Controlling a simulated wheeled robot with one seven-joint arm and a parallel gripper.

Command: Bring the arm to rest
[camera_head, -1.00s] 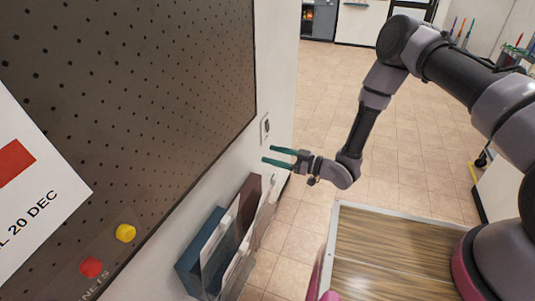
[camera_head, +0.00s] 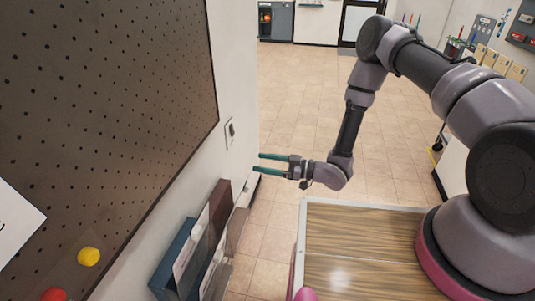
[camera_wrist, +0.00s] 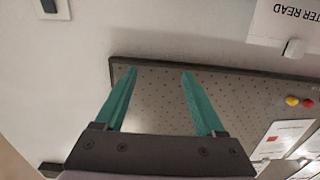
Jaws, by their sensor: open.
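My gripper (camera_head: 262,162) has two teal fingers, spread apart with nothing between them. In the head view it is at the end of my bent arm, pointing left towards the white wall, near a light switch (camera_head: 231,132). In the wrist view the fingers (camera_wrist: 160,75) show apart against the white wall and the perforated board (camera_wrist: 235,100). I cannot tell how small the gap to the wall is.
Wall file holders (camera_head: 190,255) with papers hang below the gripper. The perforated board (camera_head: 110,90) carries yellow (camera_head: 88,256) and red (camera_head: 53,295) magnets. A wood-topped surface (camera_head: 360,235) lies at lower right. Tiled floor (camera_head: 300,95) behind is open.

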